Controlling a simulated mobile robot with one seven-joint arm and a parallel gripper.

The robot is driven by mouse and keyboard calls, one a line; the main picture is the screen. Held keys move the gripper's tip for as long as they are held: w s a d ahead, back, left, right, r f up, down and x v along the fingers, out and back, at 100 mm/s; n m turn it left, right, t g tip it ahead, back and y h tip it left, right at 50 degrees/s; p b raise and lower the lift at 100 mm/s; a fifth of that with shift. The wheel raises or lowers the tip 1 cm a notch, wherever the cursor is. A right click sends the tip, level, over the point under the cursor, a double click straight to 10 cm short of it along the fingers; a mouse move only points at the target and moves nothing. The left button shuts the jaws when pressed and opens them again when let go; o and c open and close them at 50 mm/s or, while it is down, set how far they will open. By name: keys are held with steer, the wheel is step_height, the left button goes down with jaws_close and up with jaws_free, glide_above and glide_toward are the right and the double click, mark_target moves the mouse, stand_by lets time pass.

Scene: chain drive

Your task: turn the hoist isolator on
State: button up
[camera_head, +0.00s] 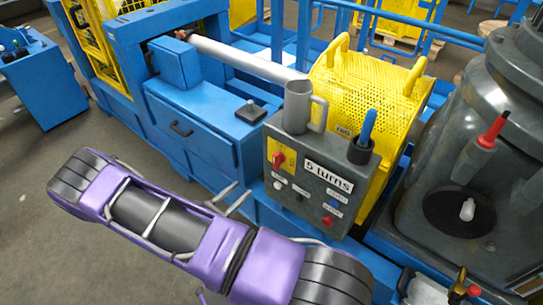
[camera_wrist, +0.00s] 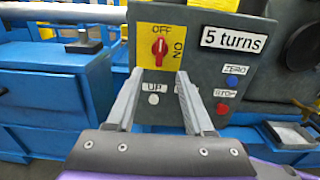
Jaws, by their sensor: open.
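The hoist isolator is a red rotary knob (camera_wrist: 159,47) on a yellow plate (camera_wrist: 145,60) in the wrist view. Its handle stands upright, toward the OFF mark above it; ON is at its right. In the head view the red knob (camera_head: 278,160) sits at the upper left of the grey control box (camera_head: 312,200). My gripper (camera_wrist: 161,75) is open and empty, its fingertips appearing just below the knob, one to each side. In the head view my gripper (camera_head: 236,196) is left of the box, apart from it.
The box also has a white UP button (camera_wrist: 153,99), a blue ZERO button (camera_wrist: 232,80), a red STOP button (camera_wrist: 222,109) and a "5 turns" label (camera_head: 329,176). A grey mug (camera_head: 297,106) and a dark cup (camera_head: 360,150) holding a blue-handled tool stand on top.

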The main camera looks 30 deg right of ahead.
mark_target(274, 160)
steer(key=x, duration=1.7)
steer(key=shift+r+p, duration=0.1)
steer(key=shift+p, duration=0.3)
jaws_close()
